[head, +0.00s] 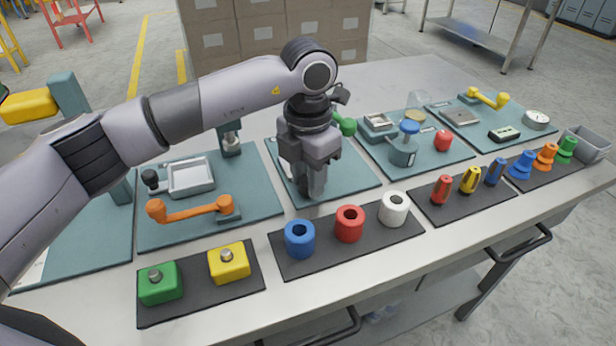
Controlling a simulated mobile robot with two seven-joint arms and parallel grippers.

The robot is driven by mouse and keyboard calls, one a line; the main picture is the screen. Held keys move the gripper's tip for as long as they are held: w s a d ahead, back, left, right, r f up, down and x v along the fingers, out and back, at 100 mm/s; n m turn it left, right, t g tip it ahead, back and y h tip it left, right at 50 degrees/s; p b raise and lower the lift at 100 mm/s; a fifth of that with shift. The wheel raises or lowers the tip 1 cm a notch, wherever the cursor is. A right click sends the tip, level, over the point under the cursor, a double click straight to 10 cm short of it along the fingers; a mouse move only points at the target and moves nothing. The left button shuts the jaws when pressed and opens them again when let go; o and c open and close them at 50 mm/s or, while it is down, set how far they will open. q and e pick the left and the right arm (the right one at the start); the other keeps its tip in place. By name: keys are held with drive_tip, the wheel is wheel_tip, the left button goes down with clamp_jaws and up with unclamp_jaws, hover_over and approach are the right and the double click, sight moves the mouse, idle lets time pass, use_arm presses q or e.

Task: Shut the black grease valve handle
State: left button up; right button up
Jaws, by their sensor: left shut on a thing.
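My left gripper (314,190) points straight down over a teal mat (352,182) in the middle of the bench. Its fingers are close together on a thing that I cannot make out, because the fingers and gripper body cover it. I cannot pick out the black grease valve handle for certain; it may be hidden there. A green rounded part (344,124) shows just behind and right of the gripper. A small black knob (150,177) stands on the mat to the left. My right gripper is not in view.
An orange crank handle (190,209) and a grey tray (191,178) are on the left mat. Blue (299,239), red (349,223) and white (394,209) rings stand on a dark mat in front of the gripper. A blue-topped can (403,150) stands to the right.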

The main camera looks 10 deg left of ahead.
use_arm(q)
drive_tip(key=n, duration=0.4)
drive_tip(key=shift+n, duration=0.3)
drive_tip(key=shift+b, duration=0.3)
drive_tip(key=o, duration=1)
drive_tip(key=shift+o, duration=0.2)
drive_tip(key=shift+r, duration=3.65)
